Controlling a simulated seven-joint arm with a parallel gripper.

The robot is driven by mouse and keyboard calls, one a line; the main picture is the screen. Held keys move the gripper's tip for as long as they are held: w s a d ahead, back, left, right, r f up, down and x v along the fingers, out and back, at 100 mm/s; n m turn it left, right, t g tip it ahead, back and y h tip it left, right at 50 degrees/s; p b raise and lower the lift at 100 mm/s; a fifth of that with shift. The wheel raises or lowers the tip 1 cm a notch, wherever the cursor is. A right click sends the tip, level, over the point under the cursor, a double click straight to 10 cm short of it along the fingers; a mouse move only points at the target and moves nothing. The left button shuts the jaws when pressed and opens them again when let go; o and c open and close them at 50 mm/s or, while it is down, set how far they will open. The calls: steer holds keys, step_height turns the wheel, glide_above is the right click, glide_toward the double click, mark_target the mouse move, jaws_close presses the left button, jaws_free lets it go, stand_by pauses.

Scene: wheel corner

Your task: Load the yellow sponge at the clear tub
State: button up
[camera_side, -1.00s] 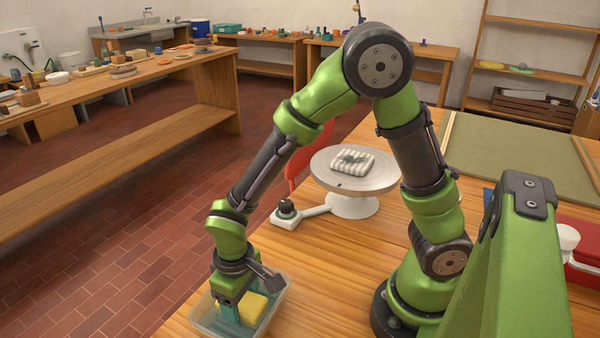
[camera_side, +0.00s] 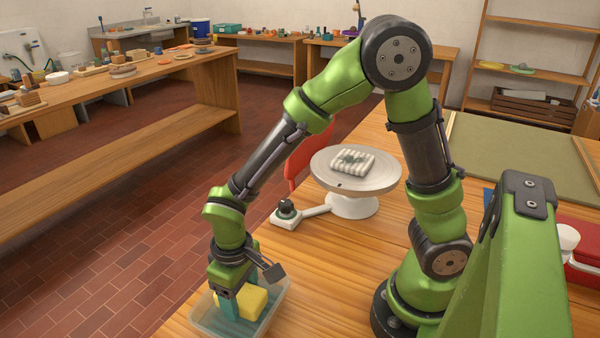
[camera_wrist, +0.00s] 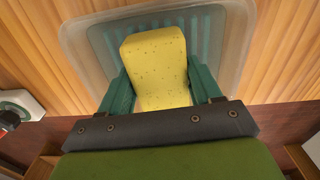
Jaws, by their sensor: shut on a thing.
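The yellow sponge (camera_side: 252,301) is a thick block held between the two teal fingers of my gripper (camera_side: 238,302). The wrist view shows the sponge (camera_wrist: 156,68) filling the gap, with one finger of my gripper (camera_wrist: 160,92) on each side. The clear tub (camera_side: 268,323) stands at the table's near left corner, under and around the lower part of the fingers. In the wrist view the tub's rim (camera_wrist: 244,40) lies beyond the sponge. I cannot tell whether the sponge touches the tub floor.
A white wheel (camera_side: 330,182) with a striped pale piece (camera_side: 352,160) on it stands further back on the table. A white pedal with a dark knob (camera_side: 287,209) lies between wheel and tub. A red box (camera_side: 583,262) is at the right.

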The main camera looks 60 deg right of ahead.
steer(key=shift+r, duration=2.3)
